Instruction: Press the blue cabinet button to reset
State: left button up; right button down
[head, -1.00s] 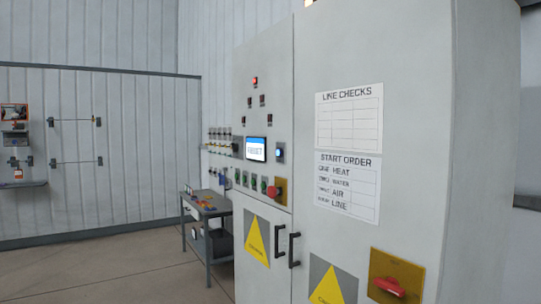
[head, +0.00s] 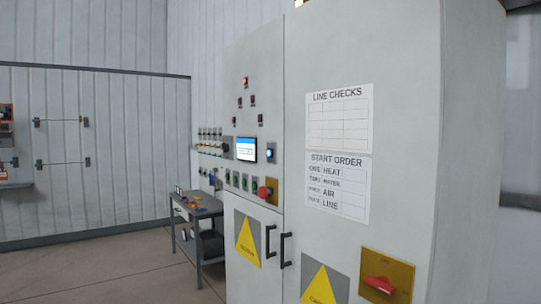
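The grey control cabinet (head: 355,60) stands at the centre and right of the head view. A small blue lit button (head: 269,153) sits on its left door, just right of a blue-and-white screen (head: 246,149). Below the screen is a row of dark switches with green parts (head: 236,181). A red mushroom knob (head: 265,192) on a yellow plate is at the right end of that row. Neither of my grippers is in view.
A large red rotary handle (head: 379,285) on a yellow plate sticks out low on the right door. Black door handles (head: 286,249) stand out at the middle. A grey cart (head: 205,238) with small items stands left of the cabinet. The floor (head: 95,268) at left is clear.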

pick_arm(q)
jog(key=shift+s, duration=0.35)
